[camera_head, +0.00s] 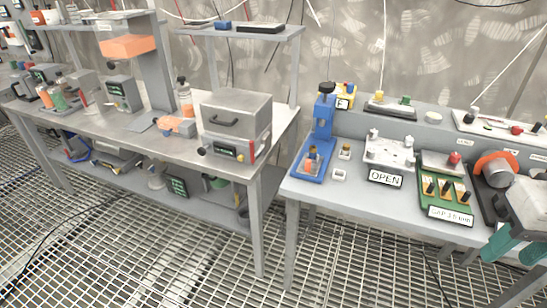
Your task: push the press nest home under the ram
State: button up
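The blue press (323,122) stands at the left end of the right-hand bench, with a black knob on top. Its blue base plate reaches toward the bench's front edge. A small nest (312,160) with orange and pale parts sits on this base, in front of the column. How far it is under the ram is too small to tell. My gripper (517,251) is at the lower right, far from the press, beyond the bench's front edge in the picture. Its two teal fingers are apart, and I see nothing between them.
A grey metal box (236,118) stands on the left bench. The grated floor in front is clear.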

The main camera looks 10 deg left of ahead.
aim_at(309, 166)
jog(key=u, duration=0.1)
jog(key=i, duration=0.9)
jog(key=z, duration=0.25)
